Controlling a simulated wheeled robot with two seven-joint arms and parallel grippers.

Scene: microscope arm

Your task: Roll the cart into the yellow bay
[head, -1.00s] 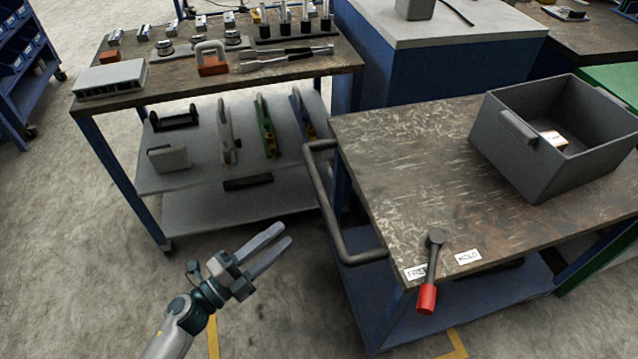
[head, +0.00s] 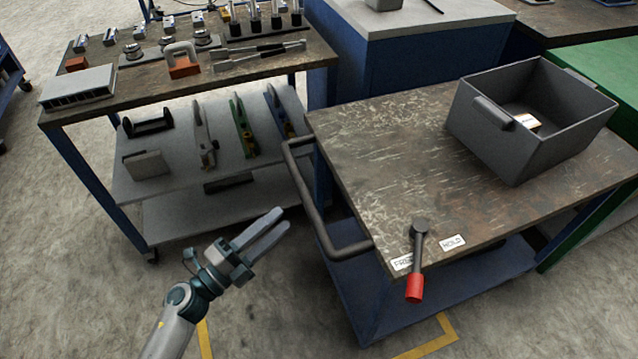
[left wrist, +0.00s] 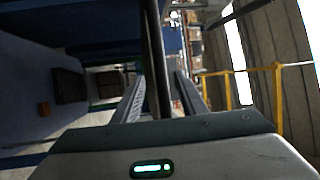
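The cart has a worn brown top (head: 370,140), blue legs and a dark tubular handle (head: 312,205) on its left side. A lever with a red grip (head: 414,289) hangs at its front edge, by the FREE label (head: 402,263) and left of the HOLD label (head: 452,242). My left gripper (head: 276,224) is open and empty, just left of the handle and apart from it. In the left wrist view a dark bar (left wrist: 154,50) lies in line with the gap between the fingers. Yellow floor lines (head: 430,345) show at the bottom; the bay's full outline is out of view. My right gripper is not in view.
A grey bin (head: 500,150) with a small box inside stands on the cart. A tool table (head: 130,85) with shelves stands at the left, a blue cabinet (head: 385,60) behind and a green-topped bench (head: 600,75) at the right. Bare floor (head: 70,270) lies at the lower left.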

